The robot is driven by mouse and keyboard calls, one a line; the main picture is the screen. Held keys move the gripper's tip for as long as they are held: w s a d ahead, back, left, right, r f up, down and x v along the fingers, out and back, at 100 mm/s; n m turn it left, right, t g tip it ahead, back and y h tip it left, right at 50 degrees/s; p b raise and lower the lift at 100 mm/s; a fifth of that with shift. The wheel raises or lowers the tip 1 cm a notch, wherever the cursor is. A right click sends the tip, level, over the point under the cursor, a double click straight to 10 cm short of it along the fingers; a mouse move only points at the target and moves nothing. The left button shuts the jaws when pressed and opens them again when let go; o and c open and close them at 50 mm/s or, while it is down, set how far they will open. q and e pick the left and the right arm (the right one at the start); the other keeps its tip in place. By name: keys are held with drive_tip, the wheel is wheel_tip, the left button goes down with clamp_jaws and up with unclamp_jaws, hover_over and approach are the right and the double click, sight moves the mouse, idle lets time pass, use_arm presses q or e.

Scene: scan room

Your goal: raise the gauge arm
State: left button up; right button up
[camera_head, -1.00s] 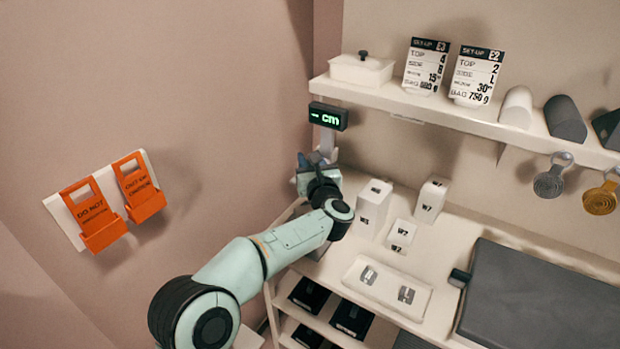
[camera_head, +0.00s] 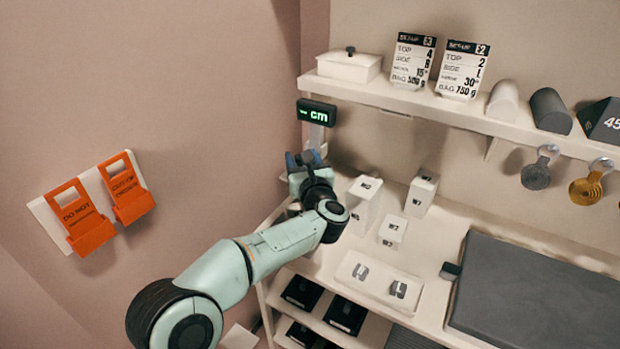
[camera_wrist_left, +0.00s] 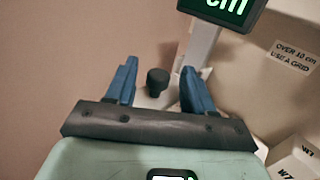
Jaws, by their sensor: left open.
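The gauge is a pale post (camera_head: 316,137) with a dark display box (camera_head: 317,112) on top, showing a green dash and "cm". In the left wrist view the display (camera_wrist_left: 226,10) is at the top right, with the pale post (camera_wrist_left: 200,45) below it. A short dark knob (camera_wrist_left: 157,80) shows between the fingers there, touching neither in the picture; its depth is hard to judge. It may be part of the gauge arm. My left gripper (camera_head: 303,158) is open at the post, below the display; it also shows in the left wrist view (camera_wrist_left: 159,68). My right gripper is out of view.
White blocks (camera_head: 363,203) stand on the counter just right of my left gripper, beside a white tray (camera_head: 352,284) with two clips. A shelf (camera_head: 420,102) runs above. A dark grey pad (camera_head: 540,305) lies at right. Orange holders (camera_head: 80,220) hang on the left wall.

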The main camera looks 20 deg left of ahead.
use_arm(q)
drive_tip(key=b+v, duration=0.1)
drive_tip(key=v, duration=1)
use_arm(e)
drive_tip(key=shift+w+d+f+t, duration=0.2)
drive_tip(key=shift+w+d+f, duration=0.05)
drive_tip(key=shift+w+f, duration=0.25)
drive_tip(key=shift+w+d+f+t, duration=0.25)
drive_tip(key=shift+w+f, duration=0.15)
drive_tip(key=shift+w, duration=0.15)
